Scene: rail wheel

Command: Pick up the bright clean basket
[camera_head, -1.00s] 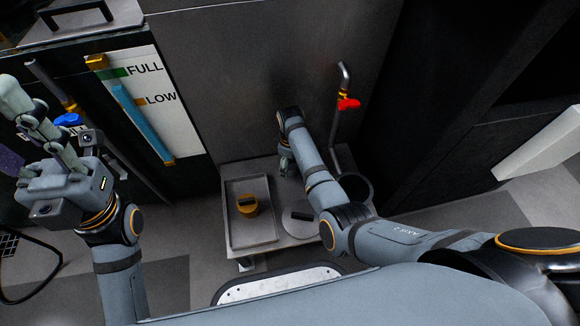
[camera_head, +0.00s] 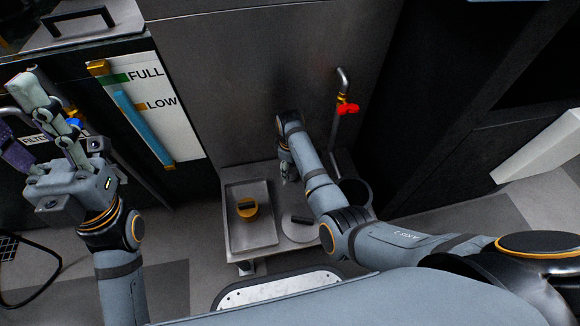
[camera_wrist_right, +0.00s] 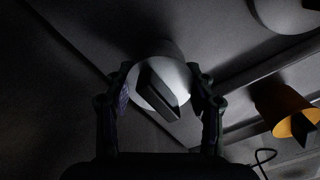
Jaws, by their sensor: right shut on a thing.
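The bright clean basket (camera_wrist_right: 165,88) is a pale round canister with a dark bar handle across its face. In the right wrist view it sits between the two fingers of my right gripper (camera_wrist_right: 160,98), which is shut on it. In the head view my right gripper (camera_head: 288,172) is at the back of the low bench, and the arm hides the basket. Whether it touches the bench is unclear. My left gripper (camera_head: 35,125) is raised at the far left, its fingers spread and empty.
A shallow metal tray (camera_head: 232,237) holds a yellow canister (camera_head: 248,209), also in the right wrist view (camera_wrist_right: 283,106). A grey lidded disc (camera_head: 298,228) is right of the tray. A pipe with a red valve (camera_head: 347,108) and a dark round opening (camera_head: 355,192) are further right.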

